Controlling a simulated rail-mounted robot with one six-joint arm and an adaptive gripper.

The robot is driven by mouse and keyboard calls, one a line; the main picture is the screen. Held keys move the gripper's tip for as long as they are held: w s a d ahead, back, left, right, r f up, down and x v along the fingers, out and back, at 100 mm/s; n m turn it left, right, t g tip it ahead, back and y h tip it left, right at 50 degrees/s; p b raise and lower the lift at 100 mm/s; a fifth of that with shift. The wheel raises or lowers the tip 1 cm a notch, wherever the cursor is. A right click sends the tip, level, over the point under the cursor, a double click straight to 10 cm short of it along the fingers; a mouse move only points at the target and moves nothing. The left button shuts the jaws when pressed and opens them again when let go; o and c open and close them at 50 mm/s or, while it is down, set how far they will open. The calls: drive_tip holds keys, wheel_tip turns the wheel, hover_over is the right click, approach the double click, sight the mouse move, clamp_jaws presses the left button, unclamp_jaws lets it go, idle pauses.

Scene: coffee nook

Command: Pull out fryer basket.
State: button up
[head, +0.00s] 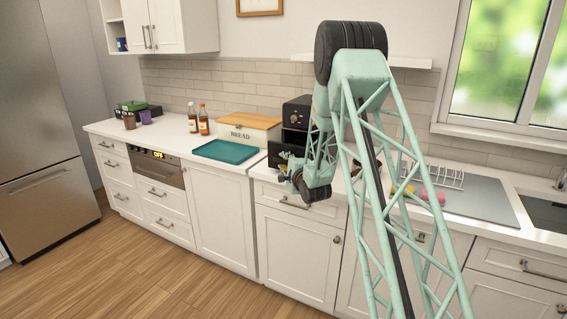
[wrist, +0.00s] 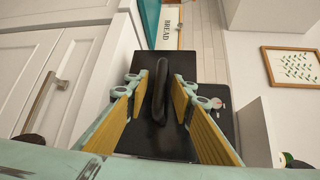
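The black air fryer (head: 297,112) stands on the counter against the tiled wall, partly hidden by my arm. In the wrist view, the fryer basket's black front (wrist: 165,141) faces me with its dark upright handle (wrist: 159,92) in the middle. My gripper (wrist: 160,82) is open, with one yellow-padded finger on each side of the handle. Gaps show between both pads and the handle. In the head view, my gripper (head: 287,167) is at the fryer's lower front.
A teal tray (head: 226,151) and a bread box (head: 249,127) stand left of the fryer. Sauce bottles (head: 203,121) are farther left. A dish rack (head: 440,176) is to the right. White drawers and cabinets (head: 295,245) lie below the counter edge. The wooden floor in front is clear.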

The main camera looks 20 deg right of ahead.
drive_tip(key=s+a+r, duration=0.1)
drive_tip(key=s, duration=1)
drive_tip(key=shift+r, duration=0.3)
drive_tip(key=shift+s+a+r, duration=0.1)
drive_tip(key=shift+r, duration=0.05)
drive_tip(key=s+a+r+n+g, duration=0.3)
drive_tip(key=s+a+r+n, duration=0.25)
drive_tip(key=s+r, duration=0.4)
drive_tip(key=s+a+r+n+g, duration=0.3)
drive_tip(key=s+a+r+n, duration=0.3)
drive_tip(key=s, duration=0.6)
drive_tip(key=s+a+n+g, duration=0.2)
drive_tip(key=s+a+n, duration=0.1)
drive_tip(key=s, duration=1.2)
drive_tip(key=s+a+r+n+g+y, duration=0.1)
drive_tip(key=s+a, duration=0.4)
drive_tip(key=s, duration=0.9)
drive_tip(key=s+a+r+n+g, duration=0.1)
drive_tip(key=s+a+n+g, duration=0.2)
drive_tip(key=s, duration=1.2)
drive_tip(key=shift+s+a+r+n+y, duration=0.35)
drive_tip(key=shift+a+n, duration=0.25)
drive_tip(key=shift+n, duration=0.55)
